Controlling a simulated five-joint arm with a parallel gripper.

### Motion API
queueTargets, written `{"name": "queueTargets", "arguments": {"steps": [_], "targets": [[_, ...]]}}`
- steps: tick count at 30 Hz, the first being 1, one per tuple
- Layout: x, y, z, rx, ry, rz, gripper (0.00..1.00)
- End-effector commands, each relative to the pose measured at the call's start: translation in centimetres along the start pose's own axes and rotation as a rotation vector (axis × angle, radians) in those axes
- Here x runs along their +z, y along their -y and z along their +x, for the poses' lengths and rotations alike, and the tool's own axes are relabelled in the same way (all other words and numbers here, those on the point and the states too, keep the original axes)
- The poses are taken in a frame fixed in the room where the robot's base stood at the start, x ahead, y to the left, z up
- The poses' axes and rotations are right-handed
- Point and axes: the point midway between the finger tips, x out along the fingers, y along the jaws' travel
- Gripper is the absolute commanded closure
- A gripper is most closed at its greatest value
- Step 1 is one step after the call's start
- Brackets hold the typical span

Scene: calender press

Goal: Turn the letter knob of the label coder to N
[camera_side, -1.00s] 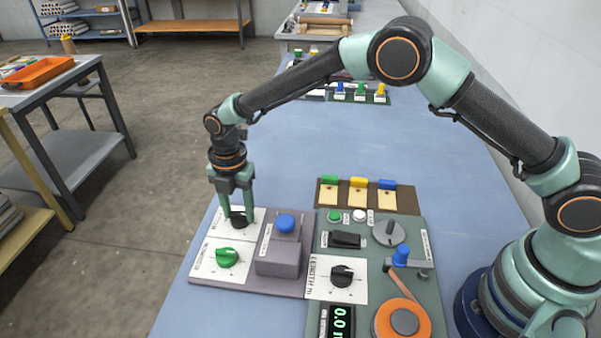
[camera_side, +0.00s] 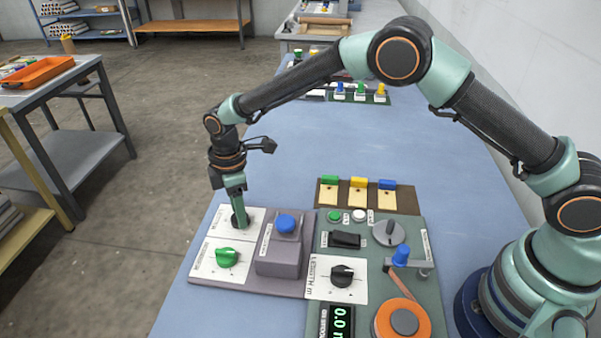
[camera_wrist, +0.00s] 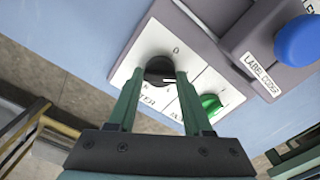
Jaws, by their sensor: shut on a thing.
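The label coder (camera_side: 208,283) is a purple-grey panel at the front left of the blue bench in the side view. Its black letter knob sits on the upper white plate (camera_side: 249,217), mostly hidden behind my fingers there. In the wrist view the black knob (camera_wrist: 158,68) lies between the fingertips, with a light pointer mark on it; the letters around it are too small or covered to read surely. My gripper (camera_side: 240,220) points down and is shut on the black knob. It also shows in the wrist view (camera_wrist: 160,78).
A green knob (camera_side: 227,257) sits on the lower white plate, close to my gripper. A blue button (camera_side: 286,224) on a raised block stands to its right. A green-grey panel (camera_side: 416,262) with a black knob, a crank and an orange disc lies farther right.

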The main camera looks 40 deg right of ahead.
Motion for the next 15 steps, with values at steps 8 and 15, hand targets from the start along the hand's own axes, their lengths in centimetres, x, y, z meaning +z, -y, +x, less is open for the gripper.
{"name": "queueTargets", "arguments": {"steps": [8,15], "targets": [[0.13,-0.01,-0.13,-0.002,0.003,0.266,1.00],[0.14,-0.01,-0.14,-0.002,0.003,0.494,1.00]]}}
